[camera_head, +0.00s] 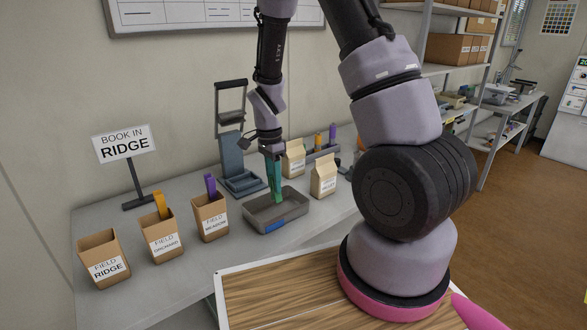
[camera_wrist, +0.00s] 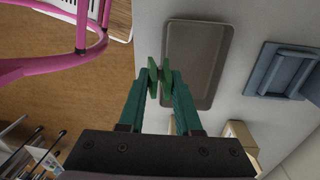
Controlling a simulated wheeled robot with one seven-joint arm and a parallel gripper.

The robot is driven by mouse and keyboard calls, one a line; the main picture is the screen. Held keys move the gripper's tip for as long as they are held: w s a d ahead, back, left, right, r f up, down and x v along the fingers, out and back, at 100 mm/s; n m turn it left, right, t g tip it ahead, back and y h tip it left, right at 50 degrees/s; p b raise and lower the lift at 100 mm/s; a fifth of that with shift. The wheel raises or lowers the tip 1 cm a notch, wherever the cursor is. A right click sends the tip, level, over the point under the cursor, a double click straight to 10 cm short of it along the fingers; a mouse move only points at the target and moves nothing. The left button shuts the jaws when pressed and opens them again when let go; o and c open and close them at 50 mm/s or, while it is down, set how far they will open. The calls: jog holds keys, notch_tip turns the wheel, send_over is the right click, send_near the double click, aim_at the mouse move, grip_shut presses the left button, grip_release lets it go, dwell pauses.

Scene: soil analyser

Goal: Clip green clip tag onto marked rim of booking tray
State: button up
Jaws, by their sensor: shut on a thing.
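The booking tray (camera_head: 297,208) is a shallow grey open tray on the bench, with a blue mark (camera_head: 275,226) on its near rim. My gripper (camera_head: 273,172) points down over the tray's back part, its teal fingers shut on the green clip tag (camera_head: 276,190). The clip's lower end appears close above or inside the tray; I cannot tell whether it touches. In the wrist view the green clip tag (camera_wrist: 160,76) sits between my fingertips, beside the left edge of the tray (camera_wrist: 205,102). The blue mark is not visible there.
A "BOOK IN RIDGE" sign (camera_head: 125,144) stands behind open field bags: Ridge (camera_head: 103,260), one with an orange tag (camera_head: 161,206), and Meadow (camera_head: 211,220) with a purple tag. A blue-grey press (camera_head: 232,160) stands behind the tray. Closed bags (camera_head: 323,178) stand at its right.

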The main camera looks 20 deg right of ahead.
jog(key=shift+s+a+f+n, duration=0.1)
jog(key=shift+s+a+n, duration=0.2)
jog(key=shift+a, duration=0.25)
send_over(274, 219)
jog(key=shift+w+f, duration=0.2)
jog(key=shift+f, duration=1.4)
jog(key=shift+w+f, duration=0.2)
jog(key=shift+f, duration=1.35)
jog(key=shift+a+f, duration=0.1)
jog(key=shift+f, duration=0.75)
jog(key=shift+o, duration=0.7)
jog(key=shift+o, duration=0.5)
